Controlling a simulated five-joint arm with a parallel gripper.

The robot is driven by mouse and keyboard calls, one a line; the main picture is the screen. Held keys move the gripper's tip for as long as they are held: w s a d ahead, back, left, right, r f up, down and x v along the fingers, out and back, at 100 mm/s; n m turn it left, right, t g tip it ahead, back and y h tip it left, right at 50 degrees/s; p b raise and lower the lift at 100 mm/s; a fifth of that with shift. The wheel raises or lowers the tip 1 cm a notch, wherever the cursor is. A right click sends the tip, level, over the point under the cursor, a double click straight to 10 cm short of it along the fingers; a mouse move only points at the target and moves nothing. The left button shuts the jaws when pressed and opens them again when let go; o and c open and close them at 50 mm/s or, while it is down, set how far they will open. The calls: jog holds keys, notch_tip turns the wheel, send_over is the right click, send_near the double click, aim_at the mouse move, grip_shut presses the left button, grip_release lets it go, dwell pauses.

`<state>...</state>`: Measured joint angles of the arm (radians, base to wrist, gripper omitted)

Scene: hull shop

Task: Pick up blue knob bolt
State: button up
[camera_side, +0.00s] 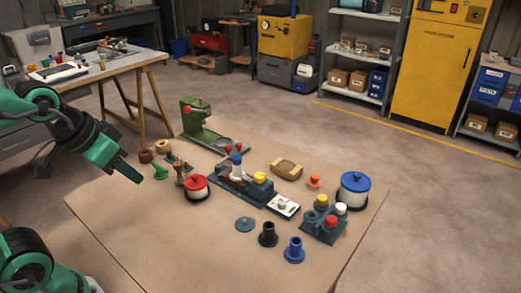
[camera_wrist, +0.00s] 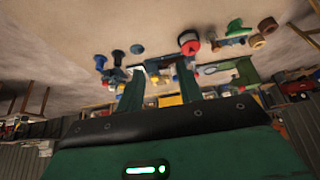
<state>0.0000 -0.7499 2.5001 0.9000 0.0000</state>
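The blue knob bolt (camera_side: 294,250), a blue piece with a round flange and a short upright stem, stands on the front part of the brown work table (camera_side: 190,250) in the side view. In the wrist view the blue knob bolt (camera_wrist: 100,62) shows small at the upper left. My gripper (camera_side: 128,173) is above the left side of the table, well apart from the bolt. In the wrist view my gripper (camera_wrist: 160,84) has its two fingers spread, with nothing seen held between them.
A black flanged piece (camera_side: 268,235) stands close left of the bolt, and a flat teal disc (camera_side: 245,224) lies behind it. A rack (camera_side: 320,232) with coloured knobs stands to the right. A red-lidded pot (camera_side: 196,187) is between my gripper and the bolt. The front left table is clear.

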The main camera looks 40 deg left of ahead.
jog(key=o, duration=0.3)
jog(key=w+r+m+g, duration=0.1)
jog(key=w+r+m, duration=0.1)
jog(key=w, duration=0.6)
jog(key=w+r+m+g, duration=0.2)
jog(key=w, duration=0.6)
jog(key=shift+w+a+f+m+g, duration=0.4)
jog(key=shift+w+f+m, duration=0.45)
jog(key=shift+w+f, duration=1.65)
jog(key=shift+w+a+f+m+g, duration=0.25)
jog(key=shift+w+f+m+g, duration=0.8)
jog(key=shift+w, duration=2.3)
jog(key=shift+w+a+f+m+t, duration=0.25)
jog(key=shift+w+f+m, duration=0.35)
jog(key=shift+w+f, duration=2.1)
jog(key=shift+w+r, duration=0.2)
jog(key=shift+w, duration=0.05)
